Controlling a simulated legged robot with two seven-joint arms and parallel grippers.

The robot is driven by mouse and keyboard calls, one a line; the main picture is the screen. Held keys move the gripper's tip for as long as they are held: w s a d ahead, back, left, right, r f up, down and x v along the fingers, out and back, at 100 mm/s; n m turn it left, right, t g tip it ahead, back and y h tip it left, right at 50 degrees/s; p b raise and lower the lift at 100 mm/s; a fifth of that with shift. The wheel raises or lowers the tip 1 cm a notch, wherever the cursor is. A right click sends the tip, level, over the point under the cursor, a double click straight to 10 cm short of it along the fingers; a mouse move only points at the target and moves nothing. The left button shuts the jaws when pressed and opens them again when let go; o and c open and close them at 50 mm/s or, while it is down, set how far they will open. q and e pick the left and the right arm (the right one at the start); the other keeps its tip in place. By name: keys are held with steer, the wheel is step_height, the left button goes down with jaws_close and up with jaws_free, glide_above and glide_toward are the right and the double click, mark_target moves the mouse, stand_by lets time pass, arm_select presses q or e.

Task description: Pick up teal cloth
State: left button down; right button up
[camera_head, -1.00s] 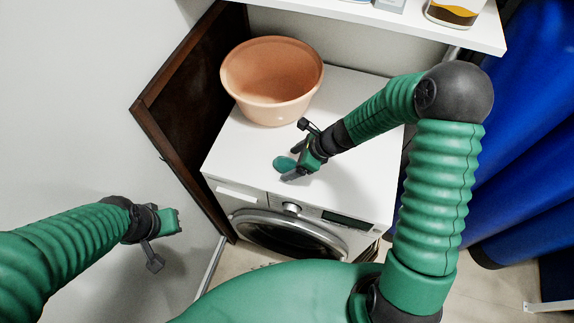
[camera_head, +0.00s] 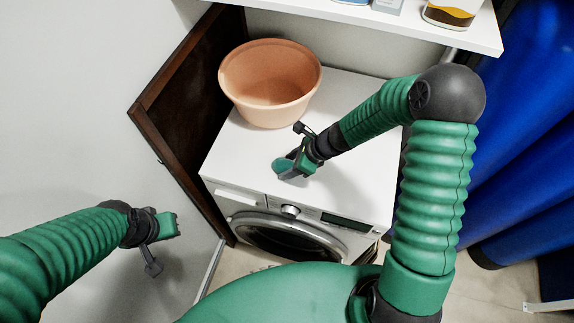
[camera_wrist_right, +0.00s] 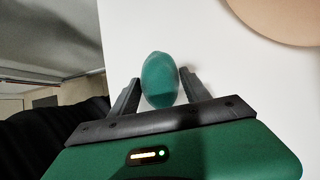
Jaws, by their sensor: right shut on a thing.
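The teal cloth (camera_head: 281,165) is a small rounded piece over the white top of the washing machine, near its front edge. My right gripper (camera_head: 287,167) is shut on it. In the right wrist view the cloth (camera_wrist_right: 160,80) shows as a teal oval between the two dark fingers (camera_wrist_right: 160,90). I cannot tell whether the cloth still touches the machine top. My left gripper (camera_head: 170,226) is at the lower left, away from the machine, and its jaw opening cannot be made out.
An orange basin (camera_head: 270,85) stands on the washing machine (camera_head: 340,185) behind the cloth. A white shelf (camera_head: 440,30) with containers hangs above. A brown wooden panel (camera_head: 190,110) borders the left side, and blue drapery (camera_head: 530,130) hangs on the right.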

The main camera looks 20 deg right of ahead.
mark_target(284, 165)
steer(key=shift+r, duration=0.45)
steer(key=shift+s+d+r, duration=0.1)
steer(key=shift+s+r, duration=0.05)
steer(key=shift+r, duration=0.5)
steer(key=shift+s+d+r, duration=0.1)
steer(key=shift+s+r, duration=0.05)
steer(key=shift+r, duration=0.45)
steer(key=s+d+b, duration=0.1)
steer(key=s, duration=0.3)
steer(key=s+d+b, duration=0.1)
steer(key=s+d, duration=0.1)
steer(key=s, duration=0.3)
steer(key=s+d+r+b, duration=0.1)
steer(key=s+d, duration=0.1)
steer(key=s, duration=0.2)
steer(key=shift+s+r, duration=0.1)
steer(key=shift+s, duration=0.15)
steer(key=shift+s+r, duration=0.2)
steer(key=shift+s, duration=0.25)
